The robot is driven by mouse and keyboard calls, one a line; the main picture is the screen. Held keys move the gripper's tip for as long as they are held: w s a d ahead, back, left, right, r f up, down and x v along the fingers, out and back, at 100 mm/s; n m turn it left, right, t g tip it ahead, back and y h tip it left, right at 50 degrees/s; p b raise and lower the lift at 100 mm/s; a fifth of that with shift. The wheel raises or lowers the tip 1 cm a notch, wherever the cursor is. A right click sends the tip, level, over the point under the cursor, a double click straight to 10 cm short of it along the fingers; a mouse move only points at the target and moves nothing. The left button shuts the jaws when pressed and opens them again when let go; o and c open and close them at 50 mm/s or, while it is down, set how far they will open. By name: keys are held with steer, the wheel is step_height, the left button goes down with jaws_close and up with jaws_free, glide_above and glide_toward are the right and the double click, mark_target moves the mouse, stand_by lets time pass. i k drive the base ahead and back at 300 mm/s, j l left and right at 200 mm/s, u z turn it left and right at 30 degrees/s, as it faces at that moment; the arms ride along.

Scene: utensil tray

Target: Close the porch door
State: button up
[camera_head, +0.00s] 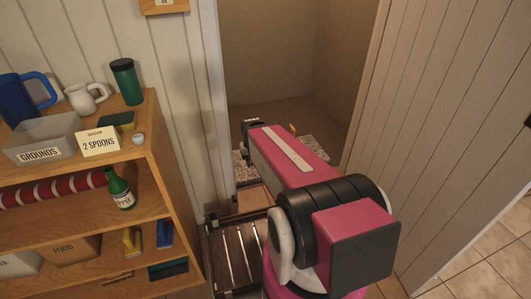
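The porch door (450,130) is a tall plank panel at the right. It appears to stand open, swung toward me from the right side of the doorway. A dark piece, probably its handle (528,120), shows at the right picture edge. My pink arm reaches forward into the doorway, left of the door and apart from the handle. At its far end a small dark part, probably of my gripper (250,127), shows. The fingers are hidden behind the arm, so I cannot see whether they are open or hold anything.
A wooden shelf (152,195) with mugs, a grey bin, a green bottle and other items stands at the left. A slatted rack (238,256) stands low beside it, close to my arm. Beyond the opening is a brown-walled space. Tiled floor (485,272) shows at the lower right.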

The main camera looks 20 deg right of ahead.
mark_target(444, 131)
steer(key=k+l, duration=0.45)
steer(key=k+l+u, duration=0.1)
steer(key=k+l, duration=0.15)
steer(key=k, duration=0.25)
steer(key=k+l+u, duration=0.1)
steer(key=k+l, duration=0.15)
steer(key=k, duration=0.2)
steer(key=k+l, duration=0.2)
steer(key=k, duration=0.3)
steer(key=k+l, duration=0.1)
steer(key=l, duration=0.3)
steer(key=k+l+u, duration=0.1)
steer(key=l, duration=0.35)
steer(key=k+l+u, duration=0.1)
steer(key=l, duration=0.3)
steer(key=k+l, duration=0.2)
steer(key=l, duration=0.2)
steer(key=k+l+u, duration=0.1)
steer(key=l, duration=0.3)
steer(key=k+l, duration=0.1)
steer(key=l, duration=0.35)
steer(key=k+l, duration=0.1)
steer(key=l, duration=0.35)
steer(key=k+l, duration=0.1)
steer(key=l, duration=0.3)
steer(key=i+j+u, duration=0.15)
steer(key=i, duration=0.15)
